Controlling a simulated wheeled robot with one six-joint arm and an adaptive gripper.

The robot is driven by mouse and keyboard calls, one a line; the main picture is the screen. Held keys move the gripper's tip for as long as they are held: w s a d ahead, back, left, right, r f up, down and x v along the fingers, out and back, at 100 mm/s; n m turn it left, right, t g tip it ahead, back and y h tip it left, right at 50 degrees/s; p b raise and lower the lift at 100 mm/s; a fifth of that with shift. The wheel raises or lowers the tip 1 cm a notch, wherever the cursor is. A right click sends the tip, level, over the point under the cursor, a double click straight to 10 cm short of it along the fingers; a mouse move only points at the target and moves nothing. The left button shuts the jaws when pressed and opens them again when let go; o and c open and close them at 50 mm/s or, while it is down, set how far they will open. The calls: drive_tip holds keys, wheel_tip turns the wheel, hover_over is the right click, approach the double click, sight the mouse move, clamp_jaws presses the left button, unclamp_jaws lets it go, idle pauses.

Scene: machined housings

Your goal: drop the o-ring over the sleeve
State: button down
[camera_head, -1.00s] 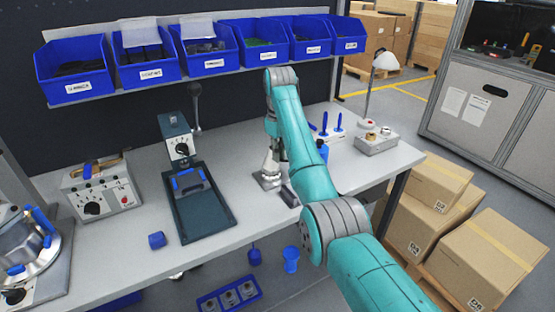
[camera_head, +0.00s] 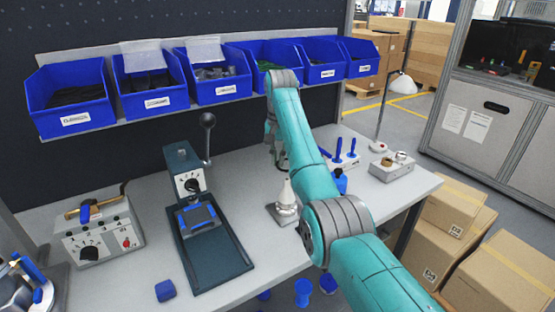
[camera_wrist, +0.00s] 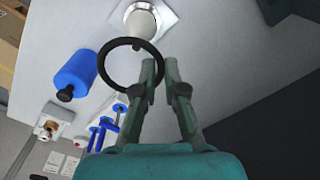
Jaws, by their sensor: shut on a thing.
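The o-ring (camera_wrist: 104,82) is a thin black ring in the wrist view. My gripper (camera_wrist: 162,66) is shut on its right side, with the rest of the ring sticking out to the left of the fingers. The sleeve, with a pale tapered top (camera_wrist: 143,22), stands on a square plate just beyond the ring in the wrist view. The ring's upper edge overlaps its lower end in the picture; I cannot tell the height between them. In the head view the sleeve (camera_head: 286,204) stands upright on the bench, left of my arm.
A dark press (camera_head: 190,185) with a tray stands left of the sleeve. A rack with blue handles (camera_head: 345,158) and a small grey box (camera_head: 391,170) stand right. Blue bins (camera_head: 68,103) hang behind.

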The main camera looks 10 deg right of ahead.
drive_tip(key=shift+f, duration=0.1)
wheel_tip(320, 180, down, 7)
idle(1.0)
drive_tip(key=c, duration=1.2)
unclamp_jaws()
drive_tip(key=shift+d+r, duration=0.1)
drive_tip(key=shift+r, duration=3.6)
